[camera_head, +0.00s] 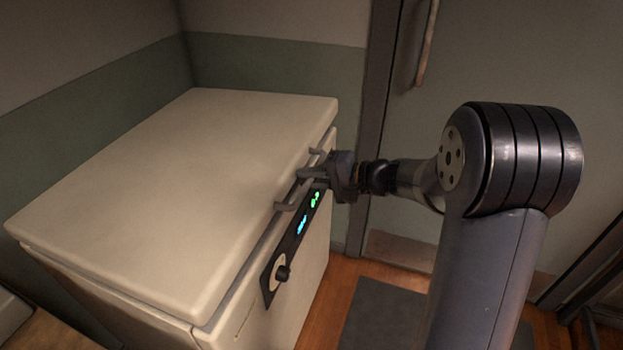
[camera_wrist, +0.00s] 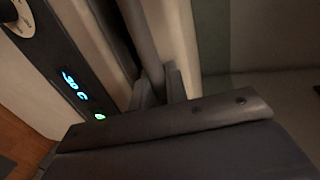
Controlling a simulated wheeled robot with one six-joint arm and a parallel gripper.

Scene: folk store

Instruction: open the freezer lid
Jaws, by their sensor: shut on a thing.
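The chest freezer has a broad cream lid (camera_head: 190,180) that lies flat and looks closed on the freezer body (camera_head: 305,275). A grey bar handle (camera_head: 290,200) is on the lid's front edge, above a dark control panel. My gripper (camera_head: 318,174) reaches in from the right and is shut on the middle of the handle. In the wrist view the handle (camera_wrist: 140,40) runs down between the fingers of my gripper (camera_wrist: 158,88), whose dark body fills the lower part. The stretch of handle inside the grip is partly hidden.
The control panel (camera_head: 292,242) with lit digits and a knob (camera_head: 283,273) is just below the handle. Walls stand behind and left of the freezer. A grey door (camera_head: 510,60) with a vertical handle (camera_head: 427,42) is at the right. A dark mat (camera_head: 385,315) lies on the wooden floor.

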